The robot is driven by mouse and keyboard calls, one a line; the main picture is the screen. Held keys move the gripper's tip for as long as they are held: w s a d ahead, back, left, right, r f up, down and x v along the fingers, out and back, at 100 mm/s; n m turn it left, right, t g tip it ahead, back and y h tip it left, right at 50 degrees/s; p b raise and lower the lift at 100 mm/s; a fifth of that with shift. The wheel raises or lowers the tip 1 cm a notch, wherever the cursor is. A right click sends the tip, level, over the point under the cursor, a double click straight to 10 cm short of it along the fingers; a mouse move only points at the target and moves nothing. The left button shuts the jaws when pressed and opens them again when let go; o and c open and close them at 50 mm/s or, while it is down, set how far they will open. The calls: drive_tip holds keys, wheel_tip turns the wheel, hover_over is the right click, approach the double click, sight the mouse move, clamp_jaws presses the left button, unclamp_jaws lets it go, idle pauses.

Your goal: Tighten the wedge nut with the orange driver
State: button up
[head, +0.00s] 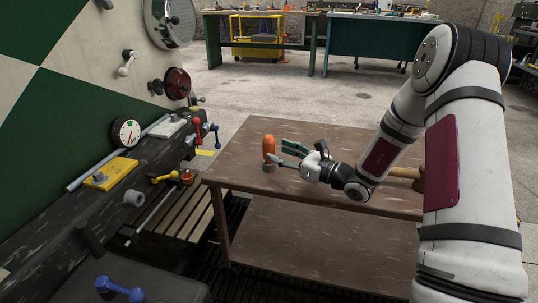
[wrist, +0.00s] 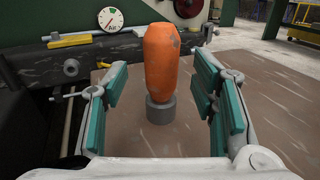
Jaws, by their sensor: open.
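The orange driver (head: 269,147) stands upright on the brown table, near its left edge, with its grey socket end (wrist: 160,108) down. My gripper (head: 279,150) is open and reaches in from the right, low over the table. In the wrist view the driver's orange handle (wrist: 162,62) stands between and beyond the two teal-padded fingers, with a gap on each side. The wedge nut cannot be told for certain; a grey round fitting (head: 134,197) sits on the side of the dark beam at the left.
The brown table (head: 258,201) has a lower shelf; a wooden handle (head: 405,173) shows behind my arm. The dark beam carries a dial gauge (head: 126,132), a yellow block (head: 110,174) and red and blue levers. A slatted wooden step (head: 188,217) lies between. The tabletop's back is clear.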

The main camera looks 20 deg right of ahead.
sight(273, 147)
drive_tip(key=x, duration=0.1)
drive_tip(key=b+x, duration=0.1)
drive_tip(key=x, duration=0.1)
drive_tip(key=b+x, duration=0.1)
drive_tip(key=x, duration=0.1)
drive_tip(key=shift+w+r, duration=0.1)
drive_tip(key=shift+r, duration=0.35)
clamp_jaws()
